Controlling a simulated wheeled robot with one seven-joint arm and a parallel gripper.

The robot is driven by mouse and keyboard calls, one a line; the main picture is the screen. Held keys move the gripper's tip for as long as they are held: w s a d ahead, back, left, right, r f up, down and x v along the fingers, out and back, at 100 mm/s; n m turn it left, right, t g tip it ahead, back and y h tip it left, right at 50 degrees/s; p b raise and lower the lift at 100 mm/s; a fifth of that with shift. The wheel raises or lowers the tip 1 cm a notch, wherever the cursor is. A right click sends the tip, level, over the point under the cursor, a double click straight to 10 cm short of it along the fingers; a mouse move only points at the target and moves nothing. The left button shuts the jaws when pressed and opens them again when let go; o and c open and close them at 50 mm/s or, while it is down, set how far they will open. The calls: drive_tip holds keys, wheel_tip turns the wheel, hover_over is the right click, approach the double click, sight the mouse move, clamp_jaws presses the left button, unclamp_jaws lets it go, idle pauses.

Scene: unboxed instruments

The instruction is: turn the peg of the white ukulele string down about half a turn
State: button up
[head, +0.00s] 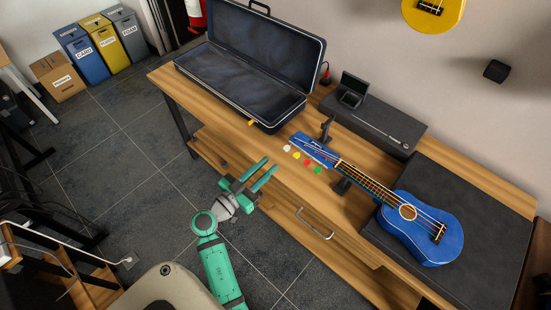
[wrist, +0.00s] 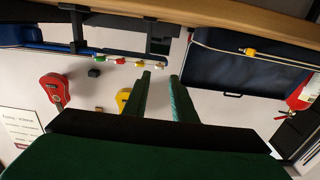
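The blue ukulele (head: 432,221) lies on the workbench with its headstock (head: 314,149) toward the case. Its coloured pegs stick out along the front side. The white peg (head: 286,148) is at the far end, followed by the yellow peg (head: 296,155), red peg (head: 307,161) and green peg (head: 318,170). My gripper (head: 270,165) is open and empty, in front of the bench and apart from the pegs. In the wrist view, which looks upside down, the white peg (wrist: 160,66) shows beyond the gap between my fingertips (wrist: 160,76).
An open dark instrument case (head: 240,85) lies left of the headstock, with a small yellow item (head: 251,123) at its front edge. A black stand (head: 341,186) is at the neck. A dark box (head: 375,125) lies behind. The bench front has a drawer handle (head: 314,225).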

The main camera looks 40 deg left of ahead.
drive_tip(key=shift+s, duration=1.3)
drive_tip(key=s+d+f+n+g+y, duration=0.1)
drive_tip(key=s+d+f+g, duration=0.25)
drive_tip(key=d+f, duration=0.4)
drive_tip(key=s+d+f+n+g+y, duration=0.15)
drive_tip(key=s+d+f, duration=0.25)
drive_tip(key=d+f, duration=0.4)
drive_tip(key=s+d+r+m+t+h, duration=0.1)
drive_tip(key=s+d+r, duration=0.5)
drive_tip(key=d+r, duration=0.2)
drive_tip(key=s+d+r+m+t+h, duration=0.1)
drive_tip(key=s+d+r, duration=0.5)
drive_tip(key=d, duration=0.6)
wheel_tip(320, 180, up, 2)
drive_tip(key=shift+d+r, duration=0.15)
drive_tip(key=shift+r, duration=0.1)
